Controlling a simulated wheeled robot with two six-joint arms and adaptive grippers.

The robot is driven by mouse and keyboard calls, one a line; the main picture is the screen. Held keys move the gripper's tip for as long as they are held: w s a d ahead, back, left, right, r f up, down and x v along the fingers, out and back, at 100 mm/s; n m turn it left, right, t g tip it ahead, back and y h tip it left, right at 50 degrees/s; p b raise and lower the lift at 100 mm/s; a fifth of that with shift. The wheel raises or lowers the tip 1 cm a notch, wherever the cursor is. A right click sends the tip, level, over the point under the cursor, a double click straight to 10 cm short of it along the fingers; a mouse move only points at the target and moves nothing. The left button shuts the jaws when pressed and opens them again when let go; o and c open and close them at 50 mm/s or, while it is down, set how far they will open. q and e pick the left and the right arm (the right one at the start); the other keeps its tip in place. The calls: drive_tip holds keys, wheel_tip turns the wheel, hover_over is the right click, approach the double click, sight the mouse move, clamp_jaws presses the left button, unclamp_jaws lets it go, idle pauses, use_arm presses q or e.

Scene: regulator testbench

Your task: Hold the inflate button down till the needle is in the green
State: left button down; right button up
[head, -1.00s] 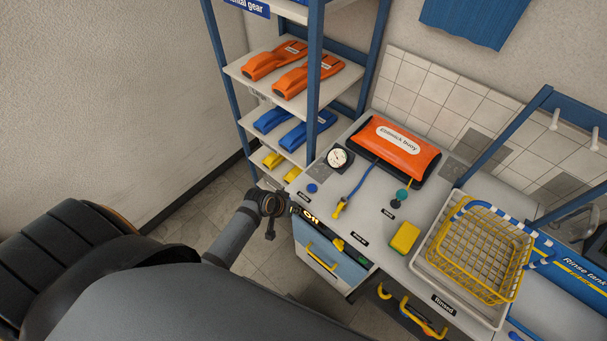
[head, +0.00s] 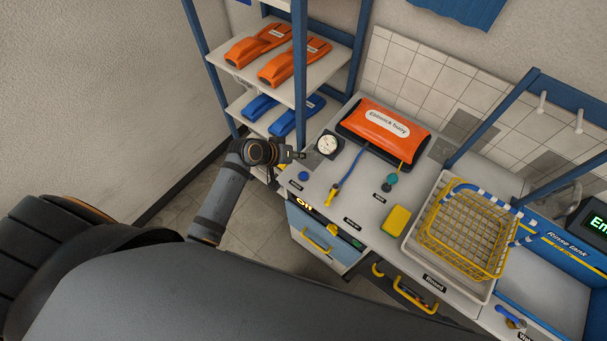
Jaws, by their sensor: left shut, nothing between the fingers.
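The round white gauge (head: 327,144) stands at the left end of the bench; its needle and any green band are too small to read. A blue round button (head: 303,176) sits in front of it, its small label unreadable. My left gripper (head: 298,155) is shut and empty. In the picture it is just left of the gauge and a little above the blue button, apparently not touching the button. My right gripper is out of view.
A blue hose with a yellow end (head: 340,183) lies on the bench (head: 360,205). A yellow sponge (head: 397,220) and a yellow wire basket (head: 467,229) are to the right. A shelf post (head: 300,70) stands close behind my left gripper.

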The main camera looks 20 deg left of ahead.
use_arm(q)
drive_tip(key=b, duration=0.8)
hover_over(301, 176)
wheel_tip(301, 176, down, 7)
drive_tip(key=shift+s+d+f, duration=0.1)
drive_tip(key=shift+f, duration=0.8)
drive_tip(key=shift+f, duration=0.4)
drive_tip(key=shift+f+b, duration=0.4)
drive_tip(key=shift+f, duration=0.15)
idle(1.4)
drive_tip(key=shift+r, duration=0.15)
idle(1.3)
drive_tip(key=shift+r+p, duration=0.85)
drive_tip(key=shift+p, duration=0.2)
